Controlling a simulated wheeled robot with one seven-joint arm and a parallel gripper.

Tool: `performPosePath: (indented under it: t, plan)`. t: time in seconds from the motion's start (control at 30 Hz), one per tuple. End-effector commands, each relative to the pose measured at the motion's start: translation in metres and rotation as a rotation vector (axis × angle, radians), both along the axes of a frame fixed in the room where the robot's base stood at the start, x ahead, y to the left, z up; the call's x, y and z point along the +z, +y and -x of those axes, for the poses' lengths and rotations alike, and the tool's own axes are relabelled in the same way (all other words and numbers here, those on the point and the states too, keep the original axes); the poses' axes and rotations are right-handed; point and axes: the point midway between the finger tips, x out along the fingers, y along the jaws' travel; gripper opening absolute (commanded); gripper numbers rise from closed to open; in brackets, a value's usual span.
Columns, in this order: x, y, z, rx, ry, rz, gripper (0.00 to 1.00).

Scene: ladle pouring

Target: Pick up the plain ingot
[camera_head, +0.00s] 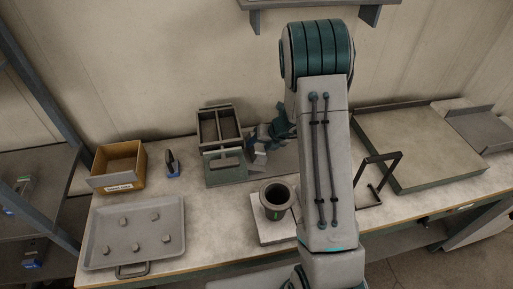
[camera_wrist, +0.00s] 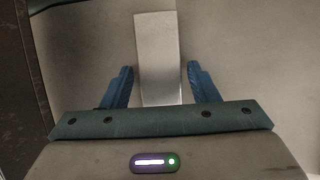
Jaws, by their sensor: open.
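A plain, pale grey rectangular ingot (camera_wrist: 158,45) lies lengthwise in the wrist view, on a grey surface. My gripper (camera_wrist: 160,70) is open, with one blue finger on each side of the ingot's near part. Gaps show between the ingot and both fingers, and I cannot tell how far above it the fingers are. In the head view my gripper (camera_head: 257,151) is low over the back middle of the bench, just right of a green-grey block. The ingot is hard to make out there beside my fingers.
The bench (camera_head: 210,235) holds a two-compartment box (camera_head: 219,125), the green-grey block (camera_head: 225,168), a dark round pot (camera_head: 276,199), a tray (camera_head: 135,232) with several small lumps, a cardboard box (camera_head: 118,166), a black frame handle (camera_head: 380,178) and a large slab (camera_head: 425,145). A shelf (camera_head: 315,3) overhangs the back.

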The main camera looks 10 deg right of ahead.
Motion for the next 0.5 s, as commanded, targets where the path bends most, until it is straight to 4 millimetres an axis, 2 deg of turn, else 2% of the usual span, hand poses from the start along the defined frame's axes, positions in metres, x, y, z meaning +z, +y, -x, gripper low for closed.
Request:
performPosePath:
  t: [0.23, 0.4, 0.43, 0.5]
  plan:
    - [-0.001, 0.0006, -0.0008, 0.0, -0.001, 0.0, 0.54]
    - [-0.001, 0.0005, -0.0008, 0.0, -0.001, 0.0, 0.07]
    - [0.0, 0.0005, -0.0013, 0.0, -0.002, -0.001, 0.04]
    - [0.0, 0.0005, -0.0013, 0.0, -0.002, -0.001, 0.04]
